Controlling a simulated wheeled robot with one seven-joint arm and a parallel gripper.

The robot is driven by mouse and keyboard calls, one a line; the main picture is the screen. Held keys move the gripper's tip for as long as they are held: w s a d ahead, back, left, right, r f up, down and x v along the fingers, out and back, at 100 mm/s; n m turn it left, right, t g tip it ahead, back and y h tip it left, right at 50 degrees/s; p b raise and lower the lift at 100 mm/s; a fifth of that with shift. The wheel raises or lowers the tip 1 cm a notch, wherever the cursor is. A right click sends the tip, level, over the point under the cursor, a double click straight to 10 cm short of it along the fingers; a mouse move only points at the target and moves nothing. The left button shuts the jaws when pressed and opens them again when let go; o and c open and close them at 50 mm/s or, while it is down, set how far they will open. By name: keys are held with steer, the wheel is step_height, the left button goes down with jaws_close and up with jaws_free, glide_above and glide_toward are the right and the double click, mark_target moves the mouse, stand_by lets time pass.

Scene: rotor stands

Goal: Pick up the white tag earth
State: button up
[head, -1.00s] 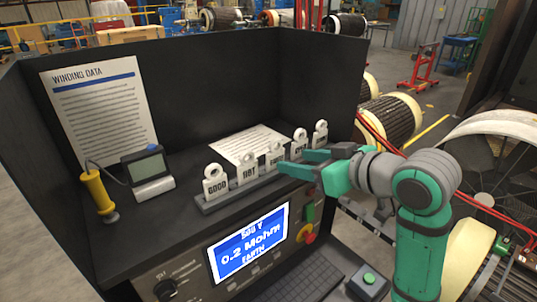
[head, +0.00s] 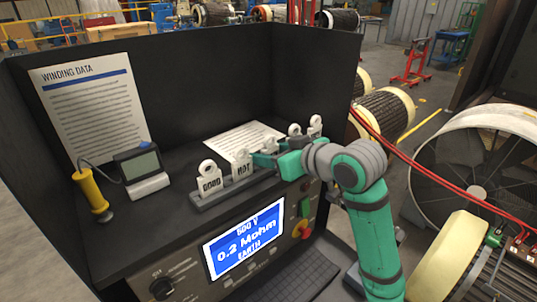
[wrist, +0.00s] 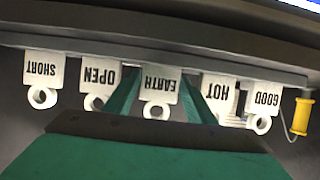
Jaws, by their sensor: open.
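The white EARTH tag (wrist: 160,84) hangs in the middle of a row of tags and shows upside down in the wrist view, with its ring toward my gripper. My gripper (wrist: 161,92) is open, with one green finger on each side of the EARTH tag. I cannot tell whether the fingers touch it. In the head view my gripper (head: 266,158) is at the row and hides most of the EARTH tag.
The GOOD tag (head: 209,182) and HOT tag (head: 242,167) stand left of my gripper on the grey rack (head: 215,197). The OPEN tag (wrist: 98,77) and SHORT tag (wrist: 43,68) are on the other side. A handheld meter (head: 140,165) and yellow probe (head: 92,190) stand further left.

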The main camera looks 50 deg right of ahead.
mark_target(269, 138)
steer(key=shift+s+d, duration=0.1)
steer(key=shift+s, duration=0.1)
steer(key=c, duration=0.6)
steer(key=shift+o, duration=0.2)
steer(key=shift+r, duration=0.15)
steer(key=shift+r, duration=0.55)
steer(key=shift+a+r, duration=0.2)
steer(key=shift+r, duration=0.95)
steer(key=s+a+r, duration=0.8)
steer(key=a+r, duration=0.1)
steer(key=a, duration=0.2)
steer(key=shift+r, duration=0.2)
